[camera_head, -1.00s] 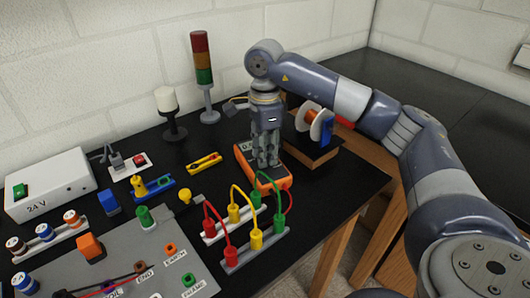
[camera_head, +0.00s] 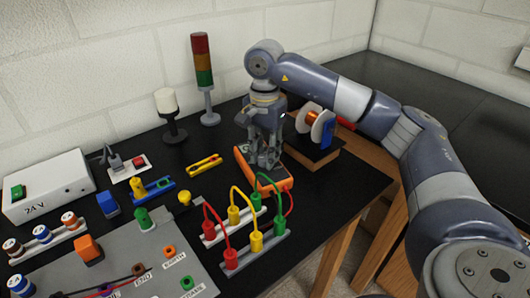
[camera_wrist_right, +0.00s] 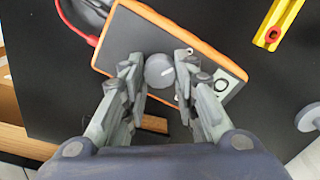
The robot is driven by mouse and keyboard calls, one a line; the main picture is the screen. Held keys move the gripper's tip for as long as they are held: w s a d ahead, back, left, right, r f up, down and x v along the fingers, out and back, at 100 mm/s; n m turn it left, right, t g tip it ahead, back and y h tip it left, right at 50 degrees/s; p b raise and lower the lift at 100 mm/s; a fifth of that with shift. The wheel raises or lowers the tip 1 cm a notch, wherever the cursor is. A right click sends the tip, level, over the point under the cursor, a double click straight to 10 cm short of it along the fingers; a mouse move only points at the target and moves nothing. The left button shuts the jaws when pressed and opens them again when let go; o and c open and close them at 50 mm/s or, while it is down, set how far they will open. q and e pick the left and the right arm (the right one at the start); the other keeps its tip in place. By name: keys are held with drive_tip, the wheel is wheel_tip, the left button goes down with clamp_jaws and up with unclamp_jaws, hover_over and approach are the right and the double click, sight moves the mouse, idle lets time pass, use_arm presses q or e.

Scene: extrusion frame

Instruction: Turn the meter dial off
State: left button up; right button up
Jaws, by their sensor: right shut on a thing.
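The meter is an orange-rimmed box (camera_head: 276,185) lying on the black table, with a dark face in the right wrist view (camera_wrist_right: 124,40). Its round grey dial (camera_wrist_right: 159,71) has a pale pointer line that slants up to the right in that view. My right gripper (camera_head: 265,166) points down over the meter. In the right wrist view, its fingertips (camera_wrist_right: 160,72) are closed on the two sides of the dial. In the head view the fingers hide the dial. Letters on the meter face are partly covered by a finger. My left gripper is not in view.
Red, yellow and green leads (camera_head: 254,192) arch between plug strips just in front of the meter. A wire spool on a wooden block (camera_head: 316,152) stands close to its right. A signal tower (camera_head: 205,78) stands behind.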

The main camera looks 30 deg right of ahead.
sight(265, 157)
idle(0.5)
drive_tip(key=o, duration=1.1)
wheel_tip(265, 157, up, 12)
drive_tip(key=shift+r, duration=0.1)
